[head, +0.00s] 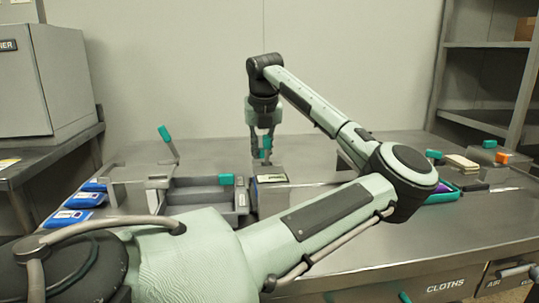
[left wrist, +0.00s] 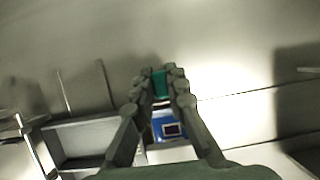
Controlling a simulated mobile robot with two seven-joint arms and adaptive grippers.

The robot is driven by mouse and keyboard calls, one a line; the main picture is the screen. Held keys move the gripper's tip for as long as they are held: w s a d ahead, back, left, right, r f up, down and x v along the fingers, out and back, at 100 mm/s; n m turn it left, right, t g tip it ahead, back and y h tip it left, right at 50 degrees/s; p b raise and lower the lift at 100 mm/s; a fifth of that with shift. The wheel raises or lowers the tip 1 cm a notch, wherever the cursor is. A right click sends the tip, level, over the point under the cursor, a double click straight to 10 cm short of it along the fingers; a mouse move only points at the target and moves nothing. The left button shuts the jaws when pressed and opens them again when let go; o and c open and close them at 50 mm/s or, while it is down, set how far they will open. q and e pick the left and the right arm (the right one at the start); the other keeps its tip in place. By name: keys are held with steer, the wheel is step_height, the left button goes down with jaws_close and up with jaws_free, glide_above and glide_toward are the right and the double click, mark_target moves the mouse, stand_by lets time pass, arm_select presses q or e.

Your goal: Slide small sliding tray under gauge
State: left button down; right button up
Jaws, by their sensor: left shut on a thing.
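My left gripper (head: 264,150) points down and is shut on a small teal handle (head: 266,143). In the left wrist view the same teal handle (left wrist: 159,85) sits between the fingertips. A small gauge-like device with a pale display (head: 271,178) lies just below the gripper. In the left wrist view a blue device with a dark screen (left wrist: 172,129) shows between the fingers. A grey tray (head: 242,203) with a teal handle (head: 226,179) is left of the gripper. I cannot tell what part the held handle belongs to. My right gripper is not in view.
Several blue devices (head: 77,201) lie at the table's left. A teal-tipped lever (head: 165,134) stands behind the grey tray. A teal tray (head: 442,193) and small boxes (head: 461,162) are at the right. My left arm hides much of the front table.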

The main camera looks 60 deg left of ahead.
arm_select(q)
steer(key=shift+s+a, duration=0.15)
steer(key=shift+s, duration=0.05)
steer(key=c, duration=1.5)
jaws_free()
steer(key=shift+s, duration=0.1)
steer(key=shift+c, duration=0.2)
steer(key=shift+r, duration=0.1)
steer(key=shift+r, duration=0.3)
steer(key=v, duration=1.1)
steer(key=shift+d, duration=0.25)
